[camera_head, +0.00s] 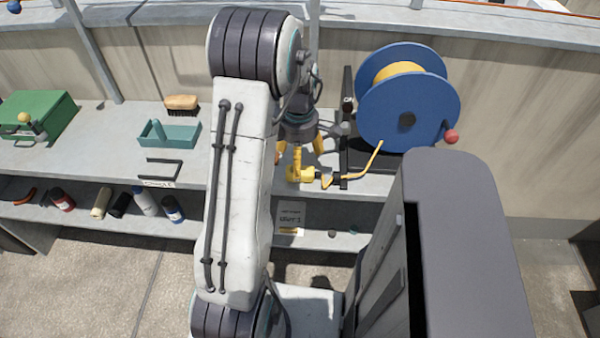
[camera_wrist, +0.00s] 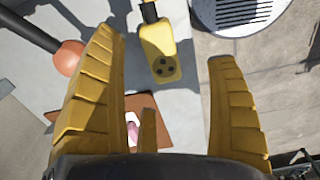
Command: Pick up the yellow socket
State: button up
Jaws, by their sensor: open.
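The yellow socket (camera_head: 300,174) is near the bench's front edge, at the left end of the yellow cable (camera_head: 362,164) from the blue reel. In the wrist view the socket (camera_wrist: 160,50) shows its face with several dark holes and a dark cable end above it. My gripper (camera_head: 299,152) is open above the socket. In the wrist view its yellow fingers stand wide apart, one to each side of the socket, with gaps on both sides. Nothing is held. Whether the socket is fully between the fingers in depth cannot be told.
The blue reel (camera_head: 425,112) with a red knob (camera_head: 451,136) stands right of the gripper. A teal caddy (camera_head: 170,134), a brush (camera_head: 181,102) and a green box (camera_head: 40,112) are on the bench to the left.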

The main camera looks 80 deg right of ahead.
jog(key=shift+s+d+f, duration=0.1)
jog(key=shift+d+f, duration=0.05)
jog(key=shift+f, duration=1.05)
jog(key=shift+d+f, duration=0.15)
jog(key=shift+f, duration=1)
jog(key=c, duration=1.4)
